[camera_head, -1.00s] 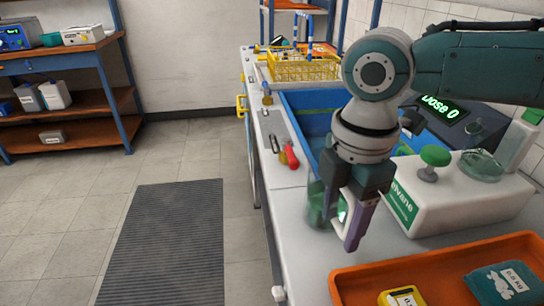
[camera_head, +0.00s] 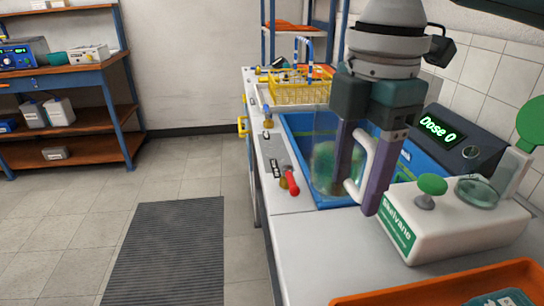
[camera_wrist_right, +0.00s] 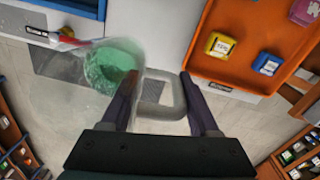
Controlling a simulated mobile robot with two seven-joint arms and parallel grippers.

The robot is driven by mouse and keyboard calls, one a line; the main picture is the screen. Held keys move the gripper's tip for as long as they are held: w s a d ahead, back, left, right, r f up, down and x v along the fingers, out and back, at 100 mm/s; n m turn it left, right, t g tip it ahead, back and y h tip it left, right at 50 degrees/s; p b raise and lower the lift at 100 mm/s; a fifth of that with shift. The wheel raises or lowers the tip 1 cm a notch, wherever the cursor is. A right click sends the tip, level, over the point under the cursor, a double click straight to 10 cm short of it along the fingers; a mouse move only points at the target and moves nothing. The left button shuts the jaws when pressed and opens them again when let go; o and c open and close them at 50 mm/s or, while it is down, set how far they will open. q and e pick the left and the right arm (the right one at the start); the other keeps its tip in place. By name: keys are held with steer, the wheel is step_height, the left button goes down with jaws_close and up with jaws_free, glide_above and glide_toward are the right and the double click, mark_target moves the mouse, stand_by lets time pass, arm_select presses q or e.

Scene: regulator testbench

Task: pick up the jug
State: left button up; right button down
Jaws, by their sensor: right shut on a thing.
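The jug (camera_head: 324,160) is clear, with green contents and a pale handle (camera_head: 359,165). My right gripper (camera_head: 358,195) is shut on the handle, one finger on each side, and holds the jug above the worktop in front of the blue basin. The jug also shows in the right wrist view (camera_wrist_right: 108,72), at left, with its handle (camera_wrist_right: 158,95) between the two fingers (camera_wrist_right: 158,90). The gripper hides part of the jug's right side. My left gripper is not in view.
A white device (camera_head: 455,222) with a green knob stands right of the jug. An orange tray (camera_head: 440,287) lies at the front right. A red-handled tap (camera_head: 291,181) is left of the basin (camera_head: 300,124). A yellow rack (camera_head: 300,92) stands behind.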

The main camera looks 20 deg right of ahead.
mark_target(366, 135)
steer(key=shift+r+p, duration=0.3)
steer(key=shift+r, duration=3.3)
